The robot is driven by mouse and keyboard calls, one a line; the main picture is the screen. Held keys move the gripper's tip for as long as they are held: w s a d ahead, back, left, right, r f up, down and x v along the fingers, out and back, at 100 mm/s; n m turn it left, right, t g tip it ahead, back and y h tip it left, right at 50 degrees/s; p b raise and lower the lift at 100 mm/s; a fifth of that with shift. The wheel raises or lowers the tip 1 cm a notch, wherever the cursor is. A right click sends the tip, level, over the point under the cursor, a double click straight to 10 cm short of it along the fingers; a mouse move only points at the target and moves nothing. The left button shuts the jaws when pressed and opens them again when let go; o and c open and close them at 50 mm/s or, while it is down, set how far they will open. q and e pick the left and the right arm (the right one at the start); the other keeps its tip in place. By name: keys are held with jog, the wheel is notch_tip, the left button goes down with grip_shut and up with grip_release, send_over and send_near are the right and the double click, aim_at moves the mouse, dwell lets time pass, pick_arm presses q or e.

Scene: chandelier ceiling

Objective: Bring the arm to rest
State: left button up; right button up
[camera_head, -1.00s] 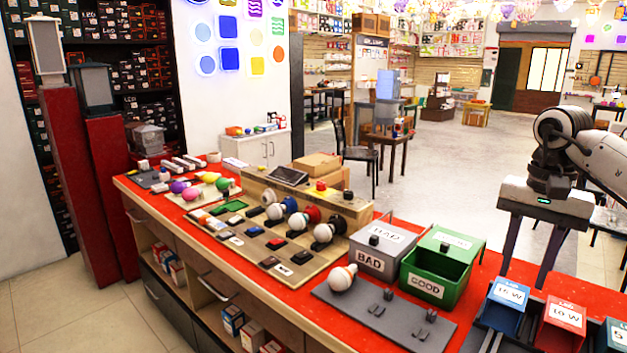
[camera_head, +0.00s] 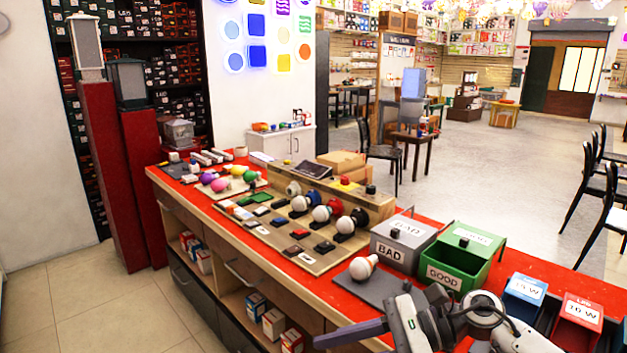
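My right arm comes in from the lower right. Its gripper (camera_head: 340,337) points left at the bottom edge, in front of the counter's front edge. One dark finger shows clearly; the other is cut off or hidden, so its opening cannot be told. No object shows at the visible finger. My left arm and gripper are not in view.
A red-topped counter (camera_head: 330,276) runs across the view. A white bulb (camera_head: 362,268) sits on a grey plate (camera_head: 383,289) near my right arm. Grey BAD (camera_head: 397,252) and green GOOD (camera_head: 450,275) bins stand behind it. Floor (camera_head: 85,290) at lower left is clear.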

jog(key=a+m+t+y, duration=0.4)
jog(key=m, duration=0.6)
jog(key=s+d+f+m+t+h, duration=0.3)
jog(key=d+f+m+t+h, duration=0.5)
jog(key=m, duration=0.9)
jog(key=s+d+f+m+t+h, duration=0.2)
jog(key=s+d+f+m+h, duration=0.3)
jog(key=f+m, duration=0.9)
jog(key=s+d+f+m+g+h, duration=0.1)
jog(key=s+d+f+m+g, duration=0.1)
jog(key=s+f+m, duration=0.2)
jog(key=s+d+f+m+g+h, duration=0.2)
jog(key=s+f+m+g, duration=0.1)
jog(key=s+m, duration=0.4)
jog(key=shift+s+d+f+g, duration=0.3)
jog(key=shift+s+f, duration=0.2)
jog(key=shift+s, duration=0.55)
